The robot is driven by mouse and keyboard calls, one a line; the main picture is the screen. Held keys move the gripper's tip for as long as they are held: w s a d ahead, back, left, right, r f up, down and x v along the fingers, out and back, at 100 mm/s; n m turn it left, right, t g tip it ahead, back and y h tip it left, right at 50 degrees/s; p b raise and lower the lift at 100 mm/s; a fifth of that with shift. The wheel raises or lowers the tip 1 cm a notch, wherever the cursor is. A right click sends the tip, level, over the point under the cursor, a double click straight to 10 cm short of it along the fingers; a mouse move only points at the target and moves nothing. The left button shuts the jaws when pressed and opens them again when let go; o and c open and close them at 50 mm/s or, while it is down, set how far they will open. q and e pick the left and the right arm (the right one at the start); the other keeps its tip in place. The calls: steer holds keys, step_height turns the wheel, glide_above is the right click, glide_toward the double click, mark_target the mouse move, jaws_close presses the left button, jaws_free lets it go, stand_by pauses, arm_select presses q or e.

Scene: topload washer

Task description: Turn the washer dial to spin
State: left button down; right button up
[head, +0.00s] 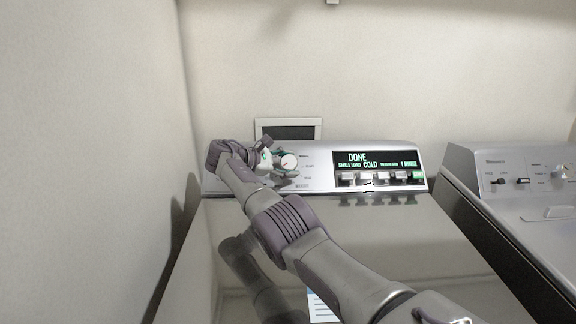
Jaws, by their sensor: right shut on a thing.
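The washer (315,220) stands in front of me with its lid closed. Its dial (289,161) is a round light knob on the left part of the control panel (322,184). My right gripper (282,163) reaches the panel from the left side of the dial and is shut on the dial. The fingers and wrist hide part of the dial and the markings to its left. The display (375,161) reads DONE, with COLD below. My left gripper is out of view.
A row of buttons (380,180) runs under the display. A second machine (520,190) with its own knobs stands to the right. A wall (90,160) is close on the left. A framed vent or box (288,131) is on the wall behind.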

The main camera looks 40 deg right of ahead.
steer(key=o, duration=1.2)
steer(key=shift+d, duration=0.1)
steer(key=v, duration=1.2)
